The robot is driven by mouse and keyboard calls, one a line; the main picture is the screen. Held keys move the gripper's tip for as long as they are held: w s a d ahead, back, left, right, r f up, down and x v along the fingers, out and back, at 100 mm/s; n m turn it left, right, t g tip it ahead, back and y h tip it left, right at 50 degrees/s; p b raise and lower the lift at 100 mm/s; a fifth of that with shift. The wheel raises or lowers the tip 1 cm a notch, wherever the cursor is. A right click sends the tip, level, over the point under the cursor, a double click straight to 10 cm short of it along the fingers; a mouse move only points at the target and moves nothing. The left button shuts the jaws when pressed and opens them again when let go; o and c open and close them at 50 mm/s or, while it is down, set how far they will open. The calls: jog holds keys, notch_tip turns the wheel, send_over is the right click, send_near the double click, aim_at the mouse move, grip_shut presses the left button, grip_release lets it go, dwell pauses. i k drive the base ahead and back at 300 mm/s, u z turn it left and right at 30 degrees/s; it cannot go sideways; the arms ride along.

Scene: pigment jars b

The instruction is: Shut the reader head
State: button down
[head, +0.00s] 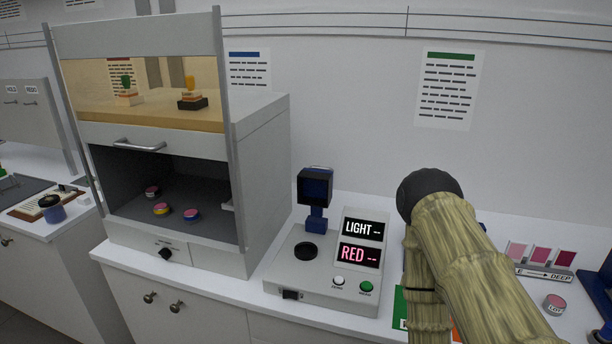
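The reader (280,275) stands on the white counter in the middle of the head view. Its dark blue, box-shaped reader head (315,188) is raised on a blue hinge post (316,222) at the back of the base. The round black port (306,251) in the base is uncovered and looks empty. The two displays read LIGHT -- (363,229) and RED -- (358,255). My bamboo-textured arm is to the right of the reader, bent at a black joint. My gripper is not in view.
A fume hood (262,170) with its sash part raised stands left of the reader, with several small jars inside. Right of my arm are a pink shade scale (541,258) and a jar (554,304). A green card (400,308) lies partly behind my arm.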

aim_at(315, 184)
jog(key=u, duration=2.25)
jog(key=k, duration=0.95)
jog(key=z, duration=1.75)
